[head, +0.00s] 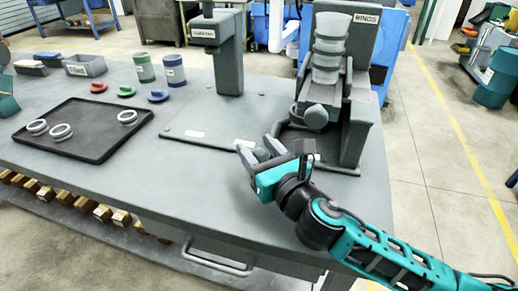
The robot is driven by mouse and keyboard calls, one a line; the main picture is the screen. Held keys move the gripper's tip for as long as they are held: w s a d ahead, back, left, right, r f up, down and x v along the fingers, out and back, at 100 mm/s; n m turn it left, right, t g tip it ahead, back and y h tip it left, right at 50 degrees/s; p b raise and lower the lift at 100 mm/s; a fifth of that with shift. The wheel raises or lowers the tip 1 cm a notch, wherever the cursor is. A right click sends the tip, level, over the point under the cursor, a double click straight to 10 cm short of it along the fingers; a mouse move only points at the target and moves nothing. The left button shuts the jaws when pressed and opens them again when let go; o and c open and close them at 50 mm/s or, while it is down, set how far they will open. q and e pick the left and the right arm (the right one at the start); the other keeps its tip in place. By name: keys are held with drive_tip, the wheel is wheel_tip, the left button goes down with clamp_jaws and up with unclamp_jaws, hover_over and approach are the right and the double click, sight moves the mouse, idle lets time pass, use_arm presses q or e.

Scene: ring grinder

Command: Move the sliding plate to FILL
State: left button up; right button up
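The ring grinder (358,110) is a dark grey machine at the right end of the table, with a label reading RINGS on top. A lighter grey stepped column (328,48) stands in it, above a sloping chute. A round grey knob (316,117) sits at the chute's lower front. I cannot make out which part is the sliding plate, and no FILL mark is legible. My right gripper (256,150) is in front and left of the grinder base, below the knob, its pale fingers apart with nothing seen between them.
A dark tray (84,152) with several pale rings lies at the left. A grey press-like stand (228,60) on a flat plate is left of the grinder. Green and blue cans (174,70), coloured knobs and a grey bin (85,66) stand behind. The front table strip is clear.

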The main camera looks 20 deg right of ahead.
clamp_jaws()
use_arm(q)
drive_tip(key=shift+a, duration=0.1)
use_arm(e)
drive_tip(key=s+d, duration=0.1)
drive_tip(key=d, duration=0.1)
drive_tip(key=shift+s+d+p, duration=0.3)
drive_tip(key=shift+s+d, duration=0.05)
drive_tip(key=shift+s, duration=0.05)
drive_tip(key=shift+s+d, duration=0.2)
use_arm(q)
drive_tip(key=shift+a, duration=0.3)
use_arm(e)
drive_tip(key=shift+w, duration=0.1)
drive_tip(key=shift+c, duration=0.8)
unclamp_jaws()
drive_tip(key=o, duration=0.3)
drive_tip(key=shift+d, duration=0.15)
use_arm(q)
drive_tip(key=shift+d+r, duration=0.1)
drive_tip(key=shift+d, duration=0.1)
use_arm(e)
drive_tip(key=shift+o, duration=0.3)
